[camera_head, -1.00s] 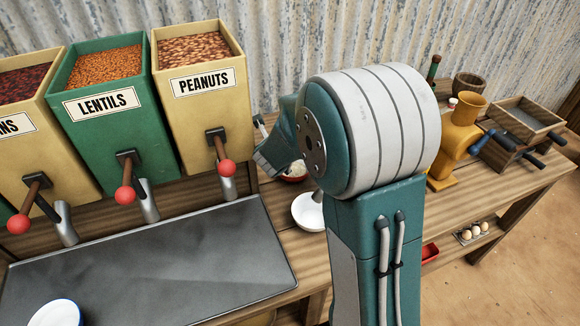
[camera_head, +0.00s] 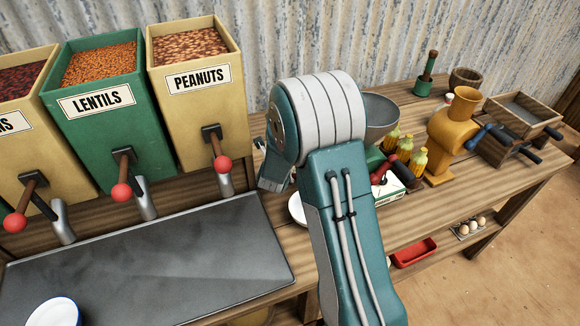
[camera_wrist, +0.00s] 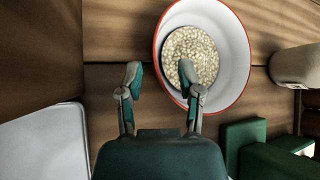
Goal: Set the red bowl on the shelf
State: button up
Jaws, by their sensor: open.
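A white bowl with a red rim (camera_wrist: 238,88), holding pale grains, sits on the wooden counter in the wrist view. My gripper (camera_wrist: 160,75) is open and empty. Its right fingertip overlaps the bowl's lower left part in that view, and its left fingertip lies outside the rim; contact cannot be told. In the head view my arm hides this bowl and the fingertips. The lower shelf (camera_head: 441,248) runs beneath the counter at the right.
A red tray (camera_head: 414,253) and an egg holder (camera_head: 470,229) stand on the lower shelf. Dispensers, including the peanuts bin (camera_head: 200,100), stand left.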

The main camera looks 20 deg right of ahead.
jog(key=x, duration=0.3)
jog(key=shift+w+d+f, duration=0.1)
jog(key=shift+w+f, duration=0.15)
jog(key=shift+w, duration=0.05)
grip_shut()
jog(key=shift+r, duration=0.1)
jog(key=shift+w+d+r, duration=0.1)
jog(key=shift+r, duration=0.05)
notch_tip(320, 180, up, 11)
jog(key=w+d, duration=1.2)
jog(key=w, duration=0.3)
jog(key=shift+d, duration=0.3)
